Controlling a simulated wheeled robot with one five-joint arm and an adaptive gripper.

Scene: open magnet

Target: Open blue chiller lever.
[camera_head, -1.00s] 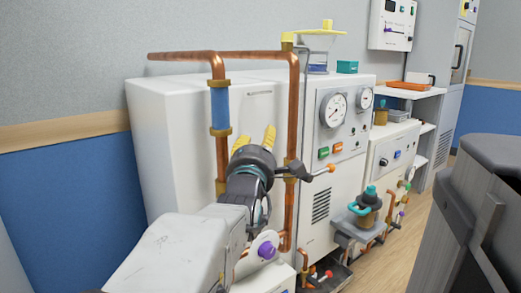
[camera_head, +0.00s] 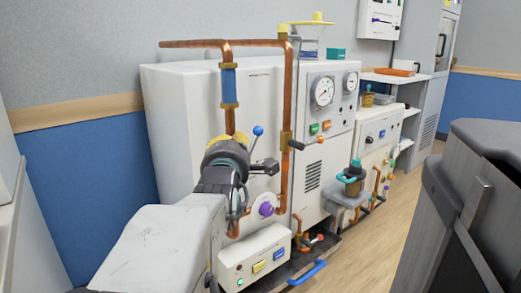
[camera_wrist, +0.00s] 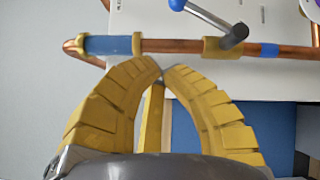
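The lever with a blue ball tip (camera_head: 258,130) is on the copper pipe line at the front of the white chiller cabinet. Its rod tilts up and slightly right in the head view. In the wrist view the blue ball (camera_wrist: 177,4) and dark pivot end (camera_wrist: 233,37) lie at the top, beyond my fingertips. My gripper (camera_wrist: 161,68) has yellow fingers whose tips meet, with nothing seen between them. The tips are near the pipe, left of the pivot in the wrist view; I cannot tell if they touch it. In the head view the gripper hides part of the pipe and valve.
A purple knob (camera_head: 265,205) sits below the lever. A blue bar handle (camera_head: 307,273) lies low in front. A dark grey object (camera_head: 475,190) fills the right side. Open floor (camera_head: 375,245) lies between.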

